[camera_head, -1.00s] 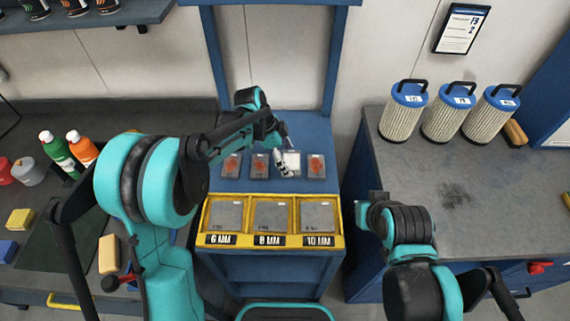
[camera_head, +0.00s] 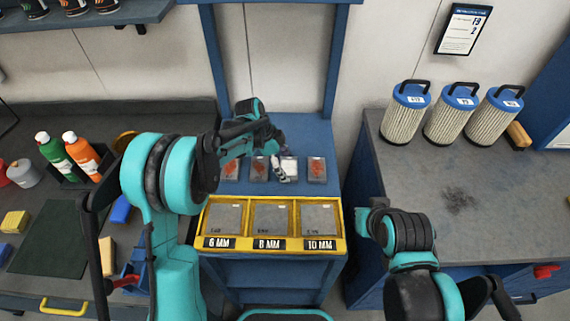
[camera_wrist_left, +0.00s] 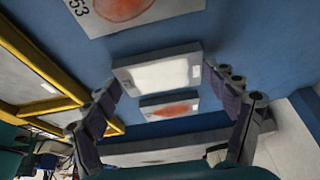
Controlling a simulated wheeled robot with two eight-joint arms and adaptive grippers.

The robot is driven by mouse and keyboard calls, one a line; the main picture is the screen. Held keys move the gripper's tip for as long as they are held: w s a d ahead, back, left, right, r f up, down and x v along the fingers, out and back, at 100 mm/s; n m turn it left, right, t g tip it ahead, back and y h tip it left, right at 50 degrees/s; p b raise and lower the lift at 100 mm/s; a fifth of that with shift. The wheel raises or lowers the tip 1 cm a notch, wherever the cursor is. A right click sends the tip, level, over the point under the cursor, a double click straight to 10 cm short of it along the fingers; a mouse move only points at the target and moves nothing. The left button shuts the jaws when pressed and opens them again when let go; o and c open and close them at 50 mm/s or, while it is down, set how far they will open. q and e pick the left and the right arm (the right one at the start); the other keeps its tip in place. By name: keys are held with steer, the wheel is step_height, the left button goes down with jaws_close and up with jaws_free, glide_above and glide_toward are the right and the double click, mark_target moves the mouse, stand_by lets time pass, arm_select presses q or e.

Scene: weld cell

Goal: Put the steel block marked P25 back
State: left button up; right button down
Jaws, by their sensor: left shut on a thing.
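My left gripper (camera_head: 283,170) is over the blue bench top behind the yellow trays. In the left wrist view my left gripper (camera_wrist_left: 172,98) is shut on a flat steel block (camera_wrist_left: 158,75) with a pale, bright face and a small label at one end. The block also shows in the head view (camera_head: 290,166), in line with the plates there. Its marking is not readable, so I cannot tell whether it says P25. I cannot tell whether it touches the bench. My right arm shows at the right, but its gripper does not.
Plates with orange-red patches lie left (camera_head: 259,168) and right (camera_head: 317,168) of the block. In front is a yellow tray (camera_head: 248,243) with compartments labelled 6 MM, 8 MM and 10 MM, each holding grey plates. Filter cylinders (camera_head: 447,122) stand on the right bench. Bottles (camera_head: 82,153) stand left.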

arm_select(q)
steer(key=o, duration=1.7)
steer(key=shift+o, duration=0.2)
steer(key=s+a+r+n+t+p, duration=0.1)
steer(key=s+a+r+n, duration=0.15)
steer(key=r, duration=0.35)
steer(key=s+a+r+n+y+p, duration=0.1)
steer(key=s+a+r, duration=0.15)
steer(key=r, duration=0.25)
steer(key=s+a+r+n+t+p, duration=0.1)
steer(key=a+r+n, duration=0.15)
steer(key=r, duration=0.35)
steer(key=s+a+n+t+y, duration=0.1)
steer(key=s+a+n, duration=0.2)
steer(key=s, duration=0.3)
steer(key=s+a+n+t+y, duration=0.1)
steer(key=s+a+n+t, duration=0.1)
steer(key=s+n, duration=0.3)
steer(key=s+a+f+n+t+y, duration=0.1)
steer(key=s+a+n+t, duration=0.1)
steer(key=s+a+n, duration=0.2)
steer(key=s, duration=0.3)
steer(key=shift+s+y, duration=0.3)
steer(key=shift+s, duration=0.05)
